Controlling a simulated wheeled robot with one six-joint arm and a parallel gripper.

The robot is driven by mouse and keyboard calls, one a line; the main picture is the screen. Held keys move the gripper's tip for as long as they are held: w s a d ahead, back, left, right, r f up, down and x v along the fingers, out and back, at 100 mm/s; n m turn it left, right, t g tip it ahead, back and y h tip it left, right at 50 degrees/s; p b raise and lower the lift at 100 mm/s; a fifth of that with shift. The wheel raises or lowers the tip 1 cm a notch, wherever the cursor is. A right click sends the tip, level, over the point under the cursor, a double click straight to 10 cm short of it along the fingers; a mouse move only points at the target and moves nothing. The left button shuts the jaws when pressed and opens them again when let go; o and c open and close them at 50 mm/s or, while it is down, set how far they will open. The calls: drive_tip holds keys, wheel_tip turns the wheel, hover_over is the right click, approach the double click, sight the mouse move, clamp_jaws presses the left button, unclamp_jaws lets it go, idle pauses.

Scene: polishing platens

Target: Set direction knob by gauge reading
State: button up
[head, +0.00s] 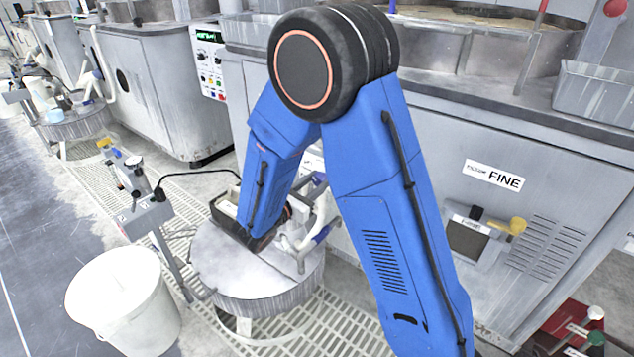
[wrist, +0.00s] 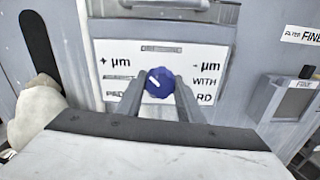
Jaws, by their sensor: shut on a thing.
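The blue direction knob (wrist: 158,82) is in the middle of the wrist view, on a white plate (wrist: 120,54) with "+ µm" on the left and "- µm" on the right. The knob's white pointer mark leans to the upper left, towards the "+ µm" side. My gripper (wrist: 160,94) is shut on the knob, one grey finger on each side. In the head view my blue arm hides the knob and the fingertips. I cannot make out a gauge reading in either view.
A round pale platen (head: 225,268) stands below my arm. A white bucket (head: 125,300) and a post with small fittings (head: 146,213) are to its left. The grey machine labelled FINE (head: 492,175) is at the right. A panel with a green display (head: 208,36) stands farther back.

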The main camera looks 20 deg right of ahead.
drive_tip(key=o, duration=1.1)
drive_tip(key=shift+c, duration=0.2)
drive_tip(key=v, duration=1.7)
drive_tip(key=shift+s+a, duration=0.15)
drive_tip(key=shift+a, duration=0.05)
drive_tip(key=shift+d, duration=0.1)
